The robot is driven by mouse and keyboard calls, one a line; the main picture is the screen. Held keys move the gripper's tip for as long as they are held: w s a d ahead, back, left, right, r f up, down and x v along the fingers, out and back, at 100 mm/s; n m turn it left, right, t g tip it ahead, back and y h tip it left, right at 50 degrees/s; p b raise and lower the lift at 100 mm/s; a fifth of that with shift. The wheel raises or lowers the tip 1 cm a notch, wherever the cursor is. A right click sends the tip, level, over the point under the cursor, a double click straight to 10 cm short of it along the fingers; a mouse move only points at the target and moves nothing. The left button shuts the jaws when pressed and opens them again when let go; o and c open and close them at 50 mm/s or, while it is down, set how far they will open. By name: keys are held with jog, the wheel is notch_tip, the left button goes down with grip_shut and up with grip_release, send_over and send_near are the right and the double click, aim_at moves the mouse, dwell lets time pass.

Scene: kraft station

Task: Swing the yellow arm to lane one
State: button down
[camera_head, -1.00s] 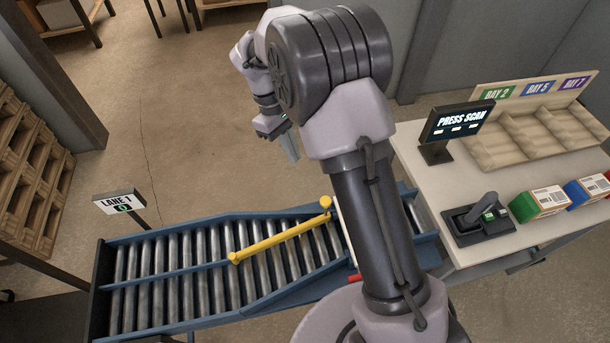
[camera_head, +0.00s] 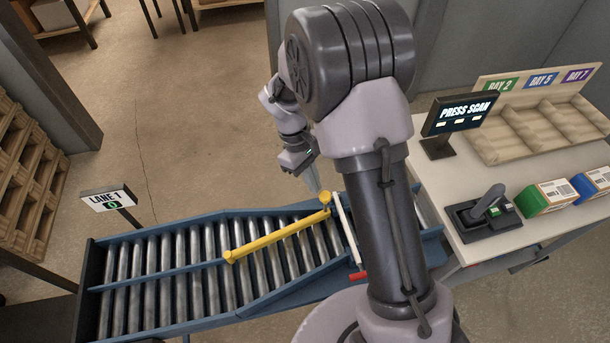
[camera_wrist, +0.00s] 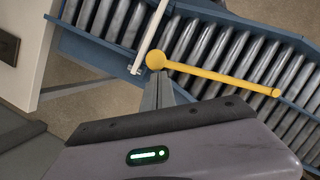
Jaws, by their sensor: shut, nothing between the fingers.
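The yellow arm (camera_head: 277,236) lies diagonally over the roller conveyor (camera_head: 165,263). The lane 1 sign (camera_head: 108,199) stands at the back left of the conveyor. My gripper (camera_head: 313,183) is shut and empty, in the air near the pivot end. In the wrist view the gripper tip (camera_wrist: 157,82) appears just below the yellow pivot knob (camera_wrist: 156,60); I cannot tell whether they touch.
A white bar (camera_head: 346,228) with a red end (camera_head: 358,276) crosses the conveyor right of the yellow arm. The table (camera_head: 470,240) at right holds a scan screen (camera_head: 460,117), a scanner in its cradle (camera_head: 485,212) and boxes (camera_head: 548,197). Wooden pallets (camera_head: 28,185) stand at left.

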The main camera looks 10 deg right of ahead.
jog(key=shift+s, duration=0.1)
jog(key=s+d+m+y+b, duration=0.1)
jog(key=s+m, duration=0.4)
jog(key=s, duration=0.6)
jog(key=shift+s+g, duration=0.3)
jog(key=shift+s, duration=0.05)
jog(key=shift+f, duration=0.1)
jog(key=shift+w, duration=0.1)
